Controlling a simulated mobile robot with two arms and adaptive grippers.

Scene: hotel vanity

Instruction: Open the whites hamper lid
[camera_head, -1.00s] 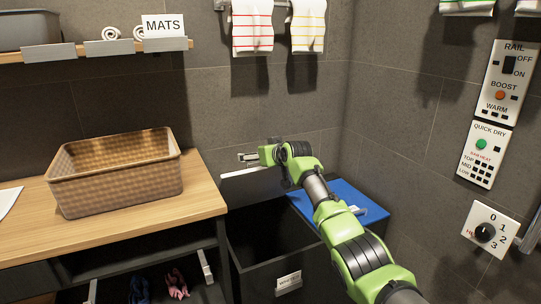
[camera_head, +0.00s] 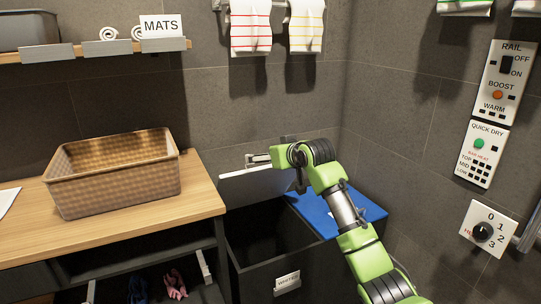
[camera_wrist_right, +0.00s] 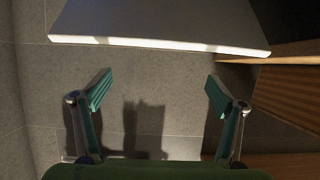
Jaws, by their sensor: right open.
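The whites hamper (camera_head: 285,268) is a dark bin with a white label on its front, standing right of the wooden counter. Its dark inside shows from above. Its pale lid (camera_head: 258,188) stands raised at the back of the opening, near the wall. In the right wrist view the lid (camera_wrist_right: 160,25) is a grey panel with a bright edge, across the top. My right gripper (camera_head: 258,159) is at the lid's upper side in the head view, partly hidden by its own arm. In the wrist view its fingers (camera_wrist_right: 157,82) are spread apart with nothing between them. My left gripper is out of view.
A blue lid (camera_head: 318,212) lies flat right of the open hamper, under my right arm. A wicker basket (camera_head: 115,180) sits on the wooden counter (camera_head: 205,195) at left. Striped towels (camera_head: 250,25) hang above. Control panels (camera_head: 497,80) are on the right wall.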

